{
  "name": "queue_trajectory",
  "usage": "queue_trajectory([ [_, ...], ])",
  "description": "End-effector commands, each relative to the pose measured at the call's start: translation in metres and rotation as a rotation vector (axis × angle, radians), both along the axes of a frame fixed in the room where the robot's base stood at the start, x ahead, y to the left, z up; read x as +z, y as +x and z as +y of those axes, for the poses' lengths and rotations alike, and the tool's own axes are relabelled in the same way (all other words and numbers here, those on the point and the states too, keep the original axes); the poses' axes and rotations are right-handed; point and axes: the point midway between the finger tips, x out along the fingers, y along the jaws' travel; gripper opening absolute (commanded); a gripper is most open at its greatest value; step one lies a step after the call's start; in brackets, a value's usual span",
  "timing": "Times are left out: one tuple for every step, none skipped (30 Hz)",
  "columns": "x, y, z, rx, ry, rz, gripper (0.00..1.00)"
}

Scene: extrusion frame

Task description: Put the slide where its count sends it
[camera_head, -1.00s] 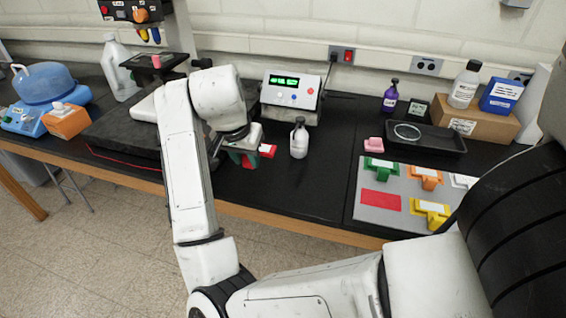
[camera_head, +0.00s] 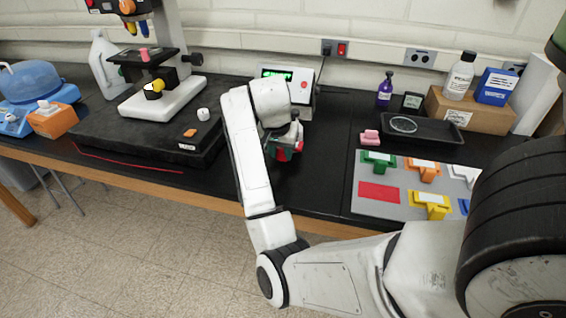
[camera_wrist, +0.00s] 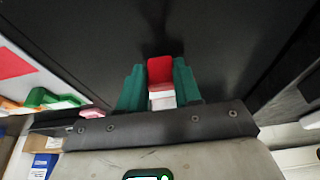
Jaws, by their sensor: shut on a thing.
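My gripper (camera_head: 286,150) is over the black bench in front of the counter box, with green fingers shut on a red and white piece, which looks like the slide (camera_wrist: 160,72). In the wrist view the slide sits between the two fingers (camera_wrist: 160,90), red end outward and white part nearer the palm. In the head view only bits of its red (camera_head: 299,147) show. The counter box (camera_head: 306,92) has a lit green display, partly hidden by my arm; I cannot read the digits. A grey mat (camera_head: 359,210) at the right bears a red rectangle (camera_head: 379,192).
The mat holds green (camera_head: 378,160), orange (camera_head: 424,170), yellow (camera_head: 430,207), white and blue pieces. A pink block (camera_head: 370,137) and a black tray (camera_head: 440,135) lie behind it. A microscope (camera_head: 165,95) stands left. Bench between gripper and mat is clear.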

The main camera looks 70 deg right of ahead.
Motion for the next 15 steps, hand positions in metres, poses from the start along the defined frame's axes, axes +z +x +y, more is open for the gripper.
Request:
queue_trajectory([
  [-0.003, -0.002, -0.003, -0.002, 0.002, 0.002, 0.04],
  [-0.006, -0.003, -0.005, -0.002, 0.003, 0.002, 0.04],
  [-0.011, -0.005, -0.008, -0.002, 0.003, 0.002, 0.04],
  [-0.016, -0.005, -0.007, 0.001, 0.004, 0.004, 0.04],
  [-0.02, -0.005, -0.006, 0.002, 0.004, 0.005, 0.04],
  [-0.026, -0.005, -0.006, 0.002, 0.002, 0.004, 0.04],
  [-0.03, -0.004, -0.006, 0.001, 0.003, 0.004, 0.04],
  [-0.033, -0.004, -0.007, 0.001, 0.002, 0.003, 0.04],
  [-0.036, -0.004, -0.007, 0.001, 0.002, 0.001, 0.04],
  [-0.038, -0.004, -0.007, 0.0, 0.002, 0.001, 0.04],
  [-0.039, -0.004, -0.007, 0.0, 0.002, 0.001, 0.04],
  [-0.04, -0.004, -0.007, 0.0, 0.001, 0.0, 0.04],
  [-0.04, -0.004, -0.007, 0.0, 0.001, 0.0, 0.04],
  [-0.04, -0.004, -0.007, -0.001, 0.001, 0.0, 0.04],
  [-0.04, -0.004, -0.007, -0.001, 0.001, 0.0, 0.04],
])
